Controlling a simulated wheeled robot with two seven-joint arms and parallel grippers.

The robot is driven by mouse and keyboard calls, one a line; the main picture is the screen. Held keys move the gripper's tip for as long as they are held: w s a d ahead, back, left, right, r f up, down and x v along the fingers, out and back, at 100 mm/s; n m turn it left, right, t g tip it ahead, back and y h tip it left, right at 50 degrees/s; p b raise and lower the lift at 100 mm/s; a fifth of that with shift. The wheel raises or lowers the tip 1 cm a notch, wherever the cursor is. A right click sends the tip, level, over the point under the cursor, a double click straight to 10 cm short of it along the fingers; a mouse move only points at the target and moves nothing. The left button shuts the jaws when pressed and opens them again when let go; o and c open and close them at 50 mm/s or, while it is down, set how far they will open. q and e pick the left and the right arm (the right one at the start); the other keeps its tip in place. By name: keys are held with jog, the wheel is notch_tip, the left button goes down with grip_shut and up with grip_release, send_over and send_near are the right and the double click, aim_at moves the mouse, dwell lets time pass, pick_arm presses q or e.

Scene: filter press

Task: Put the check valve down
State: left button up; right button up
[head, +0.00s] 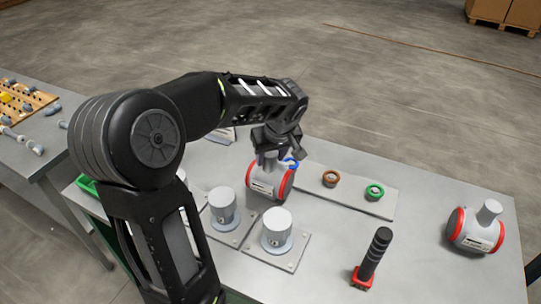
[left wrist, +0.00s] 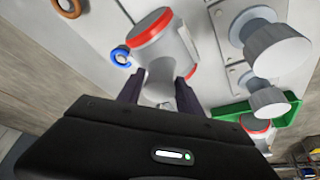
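The check valve (head: 266,183) is a grey body with red end rings and a short neck on top. It is at or just above the middle of the table, left of the flat plate with rings; I cannot tell whether its underside touches. My left gripper (head: 270,152) is over it from above. In the left wrist view the valve (left wrist: 168,48) shows between the dark fingers (left wrist: 160,92), which close on its neck. A second similar valve (head: 474,232) stands at the right end of the table. My right gripper is not in view.
The flat plate (head: 385,207) bears a blue ring (head: 291,163), a brown ring (head: 331,178) and a green ring (head: 375,191). Grey cylinders on square bases (head: 277,228) stand close in front. A black-handled, red-based tool (head: 373,255) stands at front right. Table between tool and right valve is clear.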

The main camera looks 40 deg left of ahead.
pick_arm(q)
jog(key=o, duration=0.3)
jog(key=shift+r, duration=0.15)
jog(key=shift+r, duration=0.15)
jog(key=b+v, duration=0.1)
jog(key=v, duration=1)
jog(key=shift+s+d+r, duration=0.1)
jog(key=shift+d+r, duration=0.1)
jog(key=shift+r, duration=0.1)
dwell(0.3)
